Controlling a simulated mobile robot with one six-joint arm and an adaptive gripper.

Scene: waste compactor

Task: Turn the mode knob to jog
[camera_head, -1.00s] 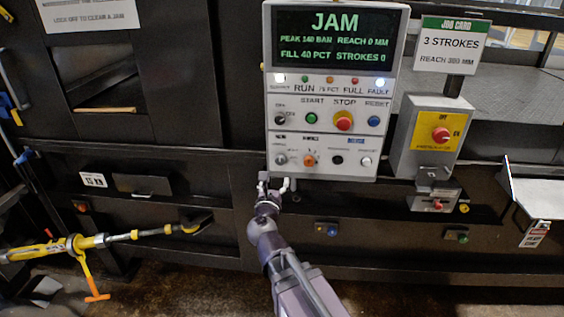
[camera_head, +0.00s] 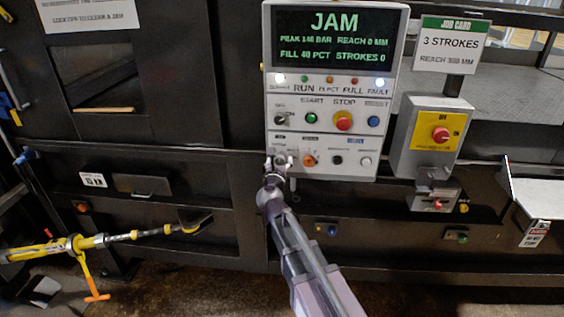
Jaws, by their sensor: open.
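The white control panel (camera_head: 271,100) stands on the dark machine front. Its lower row has a grey knob at the far left, now largely hidden behind my gripper, so its pointer cannot be read. I take this to be the mode knob, but its label is too small to read. My gripper (camera_head: 278,161) is open, with its fingertips up at this knob's place; whether they touch it I cannot tell. An orange knob (camera_head: 309,160) sits just right of the gripper, and a dark round control (camera_head: 337,160) and a pale one (camera_head: 365,161) lie further right.
Above are a black selector (camera_head: 281,118), a green start button (camera_head: 312,120), a red stop button (camera_head: 343,120) and a blue reset button (camera_head: 374,121). The screen (camera_head: 335,40) reads JAM. A grey box with a red-and-yellow switch (camera_head: 440,134) stands to the right.

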